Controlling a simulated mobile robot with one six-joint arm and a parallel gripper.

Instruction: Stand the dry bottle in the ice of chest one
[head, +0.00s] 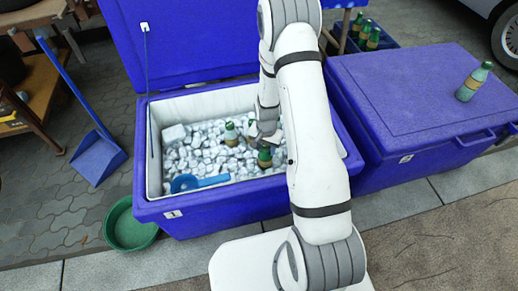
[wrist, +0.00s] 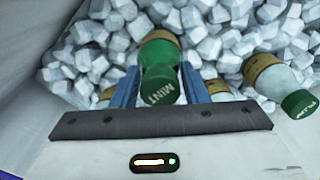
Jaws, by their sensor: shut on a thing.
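Chest one (head: 240,200) is a blue chest with a "1" label, its lid raised, and white ice (head: 205,150) inside. My gripper (wrist: 158,88) is inside it, shut on a green-capped bottle (wrist: 160,70) marked "MINT". In the head view my arm partly hides the gripper, and I cannot tell which bottle is in it. Bottles with green caps stand in the ice, one at the left (head: 231,133) and one nearer the front (head: 264,157). Another bottle (wrist: 275,78) shows right of my gripper in the wrist view. One more bottle (head: 474,82) stands on the closed chest.
The closed blue chest (head: 400,95) is to the right. A blue scoop (head: 198,182) lies on the ice at the front left. A green basin (head: 130,227) and a blue dustpan (head: 98,158) are on the paving at left. More bottles (head: 368,38) stand in a crate behind.

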